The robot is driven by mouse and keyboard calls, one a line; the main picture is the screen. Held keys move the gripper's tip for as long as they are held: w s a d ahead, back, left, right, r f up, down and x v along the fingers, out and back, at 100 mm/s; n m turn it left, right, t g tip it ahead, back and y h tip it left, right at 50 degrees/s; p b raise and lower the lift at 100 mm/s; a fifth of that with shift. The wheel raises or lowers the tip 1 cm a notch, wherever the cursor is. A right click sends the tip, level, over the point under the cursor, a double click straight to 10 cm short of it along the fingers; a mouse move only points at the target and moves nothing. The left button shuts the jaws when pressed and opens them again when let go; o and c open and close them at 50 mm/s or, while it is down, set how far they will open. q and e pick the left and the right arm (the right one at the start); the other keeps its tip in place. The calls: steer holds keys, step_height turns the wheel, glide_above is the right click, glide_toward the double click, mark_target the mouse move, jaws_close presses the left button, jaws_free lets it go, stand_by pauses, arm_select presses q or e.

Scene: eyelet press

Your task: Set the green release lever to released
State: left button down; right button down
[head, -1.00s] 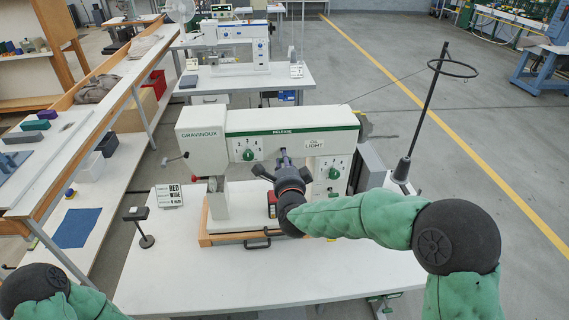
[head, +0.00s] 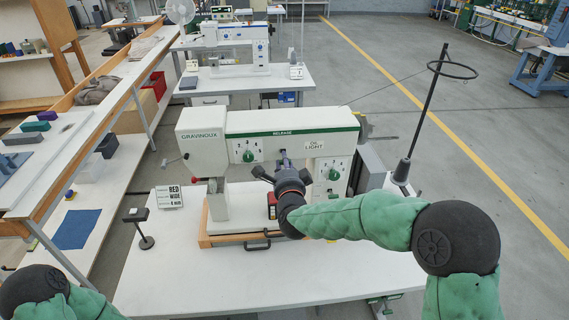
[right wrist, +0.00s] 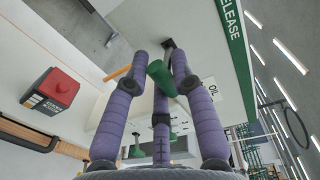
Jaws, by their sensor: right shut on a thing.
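The green release lever (right wrist: 161,78) shows in the right wrist view as a green grip between the purple fingers of my right gripper (right wrist: 159,56). The gripper is shut on it. The lever's mount on the white press head (right wrist: 205,70) is partly hidden by the fingers. In the head view my right gripper (head: 284,157) is at the front of the press head, just below the word RELEASE, and hides the lever. My left gripper is out of view.
Green dials (head: 248,156) are on the press front. A card reading RED WIDE 4 mm (head: 169,196) and a small black stand (head: 142,229) are at the left. The table front (head: 230,285) is clear.

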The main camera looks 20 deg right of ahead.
steer(key=shift+s+a+f, duration=0.15)
steer(key=shift+f, duration=0.65)
steer(key=c, duration=1)
jaws_free()
steer(key=shift+o, duration=0.3)
steer(key=shift+r, duration=0.35)
steer(key=shift+r, duration=0.1)
steer(key=f+v, duration=0.1)
steer(key=v, duration=1)
steer(key=shift+s+r, duration=0.4)
steer(key=shift+s, duration=0.05)
